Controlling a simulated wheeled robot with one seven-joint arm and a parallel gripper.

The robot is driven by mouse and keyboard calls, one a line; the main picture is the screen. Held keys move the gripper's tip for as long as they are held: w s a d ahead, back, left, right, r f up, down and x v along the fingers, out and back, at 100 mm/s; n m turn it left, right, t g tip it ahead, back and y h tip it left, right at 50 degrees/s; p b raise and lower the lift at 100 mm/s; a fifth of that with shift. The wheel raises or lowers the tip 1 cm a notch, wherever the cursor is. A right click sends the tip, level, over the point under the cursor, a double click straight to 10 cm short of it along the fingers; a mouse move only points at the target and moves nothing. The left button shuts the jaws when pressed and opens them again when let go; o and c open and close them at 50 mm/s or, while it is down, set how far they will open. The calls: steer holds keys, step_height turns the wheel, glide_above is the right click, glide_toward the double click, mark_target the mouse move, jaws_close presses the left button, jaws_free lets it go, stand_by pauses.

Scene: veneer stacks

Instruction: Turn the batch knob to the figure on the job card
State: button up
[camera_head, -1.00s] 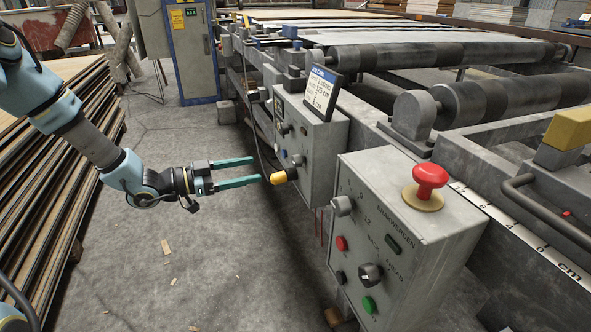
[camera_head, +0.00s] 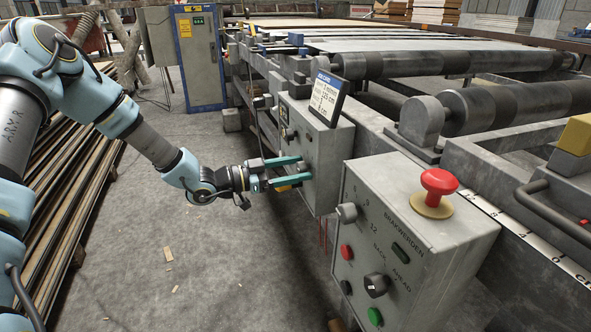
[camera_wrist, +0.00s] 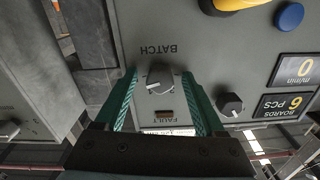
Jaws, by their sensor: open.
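The batch knob (camera_wrist: 158,80) is a grey dial with a pale pointer mark, under the label BATCH, which appears upside down in the wrist view. My gripper (camera_head: 304,168) is open at the face of the farther grey control box (camera_head: 328,150). In the wrist view its two teal fingers stand on either side of the knob, with gaps visible; I cannot tell whether they touch it.
A second dark knob (camera_wrist: 229,104) and a display (camera_wrist: 284,105) reading 6 PCS boards lie beside the batch knob. A yellow control and a blue button (camera_wrist: 289,16) are also close. A nearer box carries a red mushroom button (camera_head: 438,182). Open floor (camera_head: 220,270) lies left.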

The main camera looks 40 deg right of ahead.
jaws_close()
stand_by(0.6)
